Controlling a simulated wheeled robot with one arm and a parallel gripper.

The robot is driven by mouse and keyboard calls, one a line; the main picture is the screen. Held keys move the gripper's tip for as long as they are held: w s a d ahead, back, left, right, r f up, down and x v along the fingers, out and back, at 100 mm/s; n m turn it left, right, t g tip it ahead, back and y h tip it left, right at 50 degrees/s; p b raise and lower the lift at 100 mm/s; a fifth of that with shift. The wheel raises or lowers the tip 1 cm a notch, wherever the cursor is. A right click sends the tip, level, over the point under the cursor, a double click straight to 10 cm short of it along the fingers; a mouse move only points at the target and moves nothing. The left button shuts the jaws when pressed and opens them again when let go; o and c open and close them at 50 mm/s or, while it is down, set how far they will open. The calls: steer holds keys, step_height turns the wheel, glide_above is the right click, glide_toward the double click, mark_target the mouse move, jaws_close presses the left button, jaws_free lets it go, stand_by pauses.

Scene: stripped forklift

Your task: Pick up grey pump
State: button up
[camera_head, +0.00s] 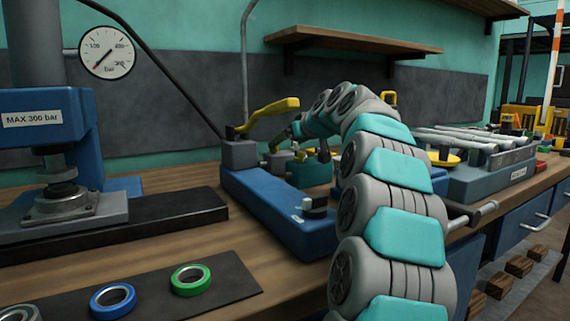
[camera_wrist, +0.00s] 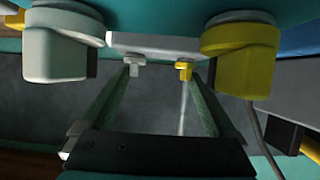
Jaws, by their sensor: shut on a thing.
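In the wrist view, the two dark green fingers of my gripper (camera_wrist: 157,85) reach up toward a pale grey block (camera_wrist: 155,44). Small grey and yellow knobs sit below this block, between the fingers. I take it for part of the grey pump; its full outline is hidden. My gripper is shut on it, though the contact is hard to see. A larger grey fitting (camera_wrist: 55,52) is at left and a yellow one (camera_wrist: 240,55) at right. In the head view, my gripper (camera_head: 291,150) is small and partly hidden, above the blue base (camera_head: 268,210) on the bench.
A yellow lever (camera_head: 270,112) and grey block (camera_head: 239,154) stand left of my gripper. A blue press (camera_head: 70,125) fills the far left. Blue (camera_head: 113,300) and green (camera_head: 190,279) rings lie on a dark mat. A shelf (camera_head: 350,40) hangs above; grey rods (camera_head: 465,140) lie right.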

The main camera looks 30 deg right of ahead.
mark_target(288, 153)
jaws_close()
steer(key=shift+r, duration=0.15)
step_height(288, 153, up, 6)
steer(key=p, duration=0.3)
steer(key=shift+f, duration=0.25)
steer(key=shift+r, duration=2.25)
